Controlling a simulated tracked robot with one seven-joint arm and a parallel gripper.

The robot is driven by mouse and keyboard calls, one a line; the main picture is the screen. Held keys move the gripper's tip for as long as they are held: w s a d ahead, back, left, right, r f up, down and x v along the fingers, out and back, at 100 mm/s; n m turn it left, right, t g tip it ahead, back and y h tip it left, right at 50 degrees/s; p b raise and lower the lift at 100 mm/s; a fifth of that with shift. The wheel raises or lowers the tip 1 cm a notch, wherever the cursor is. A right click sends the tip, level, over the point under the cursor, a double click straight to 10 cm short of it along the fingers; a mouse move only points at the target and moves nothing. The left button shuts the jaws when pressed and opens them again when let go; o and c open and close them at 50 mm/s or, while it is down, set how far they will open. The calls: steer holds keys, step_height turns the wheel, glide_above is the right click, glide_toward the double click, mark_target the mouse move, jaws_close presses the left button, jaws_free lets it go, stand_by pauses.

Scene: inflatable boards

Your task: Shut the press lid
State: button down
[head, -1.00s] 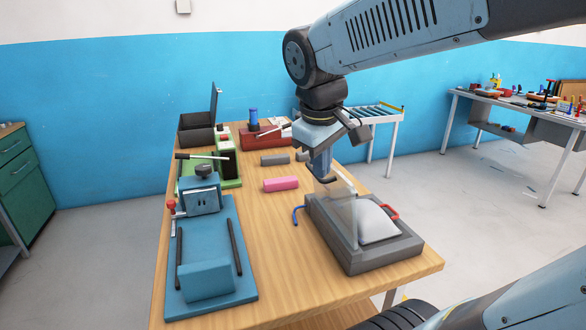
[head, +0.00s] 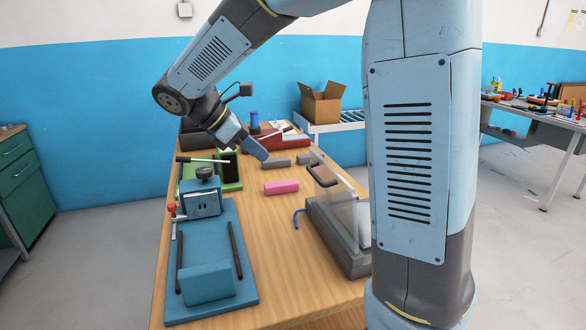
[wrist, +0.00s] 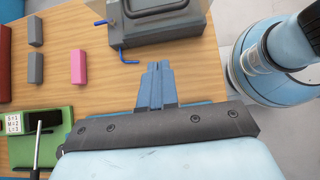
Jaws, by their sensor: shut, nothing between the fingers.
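The press is a grey box (head: 340,246) on the right side of the wooden table. Its clear lid (head: 341,208) stands open, tilted up from the base, with a black handle (head: 322,176) at its top edge. A blue lever (head: 297,217) sticks out on its left side. My arm hides the press's right part. My gripper (head: 262,155) is shut and empty, in the air left of and behind the lid, apart from it. In the wrist view the gripper (wrist: 158,66) points toward the press base (wrist: 160,38), whose blue lever (wrist: 127,58) is near the fingertips.
A pink block (head: 281,187) and grey blocks (head: 277,163) lie mid-table. A blue fixture (head: 208,262) stands at front left, with a green lever device (head: 228,172) behind it. A cardboard box (head: 321,105) is at the back. Bare tabletop lies between fixture and press.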

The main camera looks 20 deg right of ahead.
steer(key=d+r+x, duration=0.2)
steer(key=x, duration=1)
steer(key=shift+d+f, duration=0.3)
steer(key=shift+f, duration=0.05)
steer(key=shift+a, duration=0.15)
steer(key=shift+r, duration=0.15)
